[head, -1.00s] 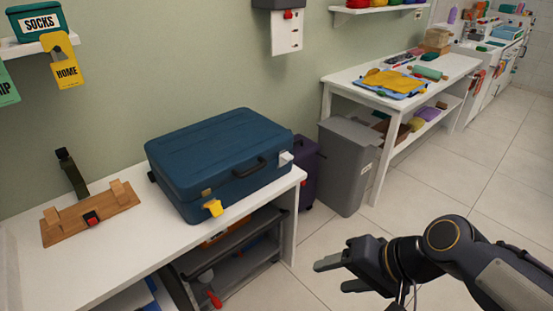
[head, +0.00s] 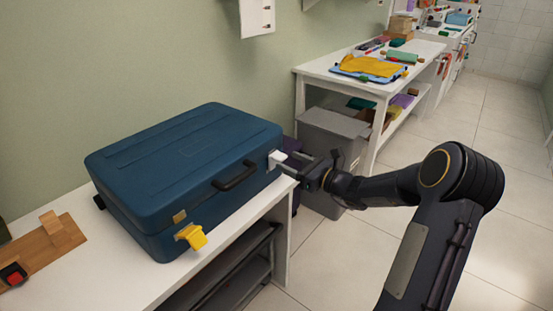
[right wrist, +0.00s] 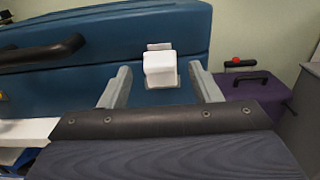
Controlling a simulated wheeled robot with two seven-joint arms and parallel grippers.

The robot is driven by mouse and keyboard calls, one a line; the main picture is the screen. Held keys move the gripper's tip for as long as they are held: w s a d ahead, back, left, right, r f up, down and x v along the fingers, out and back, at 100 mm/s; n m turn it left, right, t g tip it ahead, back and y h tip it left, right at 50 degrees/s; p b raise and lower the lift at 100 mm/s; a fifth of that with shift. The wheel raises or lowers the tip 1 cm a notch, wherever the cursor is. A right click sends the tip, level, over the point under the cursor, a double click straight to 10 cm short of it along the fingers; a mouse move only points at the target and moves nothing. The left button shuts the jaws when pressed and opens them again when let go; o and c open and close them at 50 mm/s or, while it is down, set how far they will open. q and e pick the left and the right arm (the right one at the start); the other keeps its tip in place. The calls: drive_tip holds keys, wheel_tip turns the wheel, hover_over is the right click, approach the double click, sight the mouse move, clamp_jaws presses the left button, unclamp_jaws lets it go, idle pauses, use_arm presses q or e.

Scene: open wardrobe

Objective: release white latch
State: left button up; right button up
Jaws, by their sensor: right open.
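A blue suitcase (head: 180,170) lies closed on the white bench. Its white latch (head: 277,159) is on the front at the right end, and a yellow latch (head: 191,236) hangs out at the left end. My right gripper (head: 292,167) is open right in front of the white latch. In the right wrist view the white latch (right wrist: 159,68) shows between and just beyond the two fingertips (right wrist: 165,84); I cannot tell whether they touch it. The black handle (head: 235,177) lies between the latches. My left gripper is not in view.
The white bench (head: 130,283) has a wooden stand (head: 45,245) at left and a dark rack (head: 235,270) below. A purple case (right wrist: 255,92) and a grey bin (head: 330,150) stand to the right. Floor at right is clear.

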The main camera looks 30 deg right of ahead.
sight(284, 159)
drive_tip(key=shift+x, duration=2.35)
drive_tip(key=shift+c, duration=0.5)
